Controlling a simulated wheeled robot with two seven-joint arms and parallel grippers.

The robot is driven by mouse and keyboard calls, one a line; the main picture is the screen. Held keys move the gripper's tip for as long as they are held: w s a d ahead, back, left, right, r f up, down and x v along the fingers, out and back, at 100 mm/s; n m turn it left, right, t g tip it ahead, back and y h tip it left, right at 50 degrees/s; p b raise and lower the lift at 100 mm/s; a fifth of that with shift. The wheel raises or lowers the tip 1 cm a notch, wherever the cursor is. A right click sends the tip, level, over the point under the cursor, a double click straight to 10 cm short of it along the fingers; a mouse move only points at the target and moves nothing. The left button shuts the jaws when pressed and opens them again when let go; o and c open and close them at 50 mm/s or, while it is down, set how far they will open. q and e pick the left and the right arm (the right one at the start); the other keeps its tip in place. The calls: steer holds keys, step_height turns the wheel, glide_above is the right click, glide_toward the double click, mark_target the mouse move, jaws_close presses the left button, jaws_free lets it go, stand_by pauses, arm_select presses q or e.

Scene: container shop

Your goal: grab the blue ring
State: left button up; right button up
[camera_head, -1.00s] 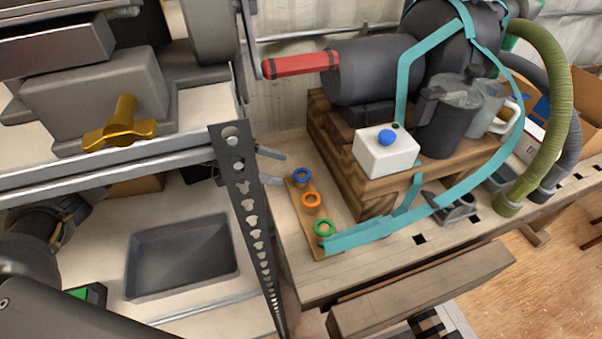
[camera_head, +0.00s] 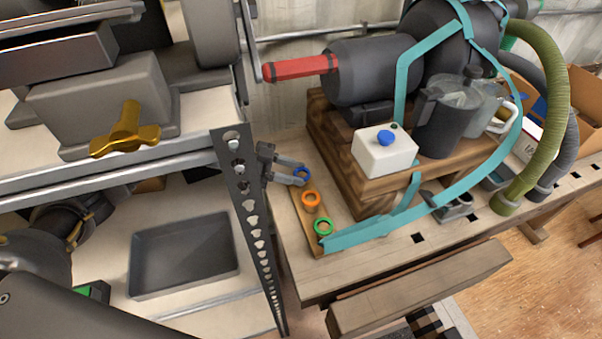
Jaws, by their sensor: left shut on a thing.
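The blue ring (camera_head: 304,174) is at the far end of a narrow wooden strip (camera_head: 300,215) on the workbench. My left gripper (camera_head: 300,176) reaches in from the left, behind the perforated metal post, and its fingers are shut on the blue ring. The fingers cover part of the ring. I cannot tell whether the ring is clear of the strip. An orange ring (camera_head: 311,198) and a green ring (camera_head: 323,227) sit nearer on the same strip. My right gripper is not in view.
The perforated post (camera_head: 253,215) of the metal shelf stands close to my left gripper. A wooden block stand (camera_head: 345,160) with a white box (camera_head: 384,152) is right of the strip. A teal strap (camera_head: 375,232) lies beside the green ring. A grey tray (camera_head: 184,256) sits on the shelf.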

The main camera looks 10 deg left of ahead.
arm_select(q)
steer(key=shift+a+r, duration=0.1)
steer(key=shift+c, duration=0.2)
steer(key=shift+s+a+r, duration=0.1)
steer(key=shift+r, duration=0.15)
step_height(320, 180, up, 7)
steer(key=s+a+b, duration=0.1)
steer(key=s+a, duration=0.4)
steer(key=a, duration=0.3)
steer(key=s+a+b, duration=0.2)
steer(key=s+a, duration=0.3)
steer(key=a, duration=0.3)
steer(key=shift+s+a+f, duration=0.3)
steer(key=shift+f, duration=0.05)
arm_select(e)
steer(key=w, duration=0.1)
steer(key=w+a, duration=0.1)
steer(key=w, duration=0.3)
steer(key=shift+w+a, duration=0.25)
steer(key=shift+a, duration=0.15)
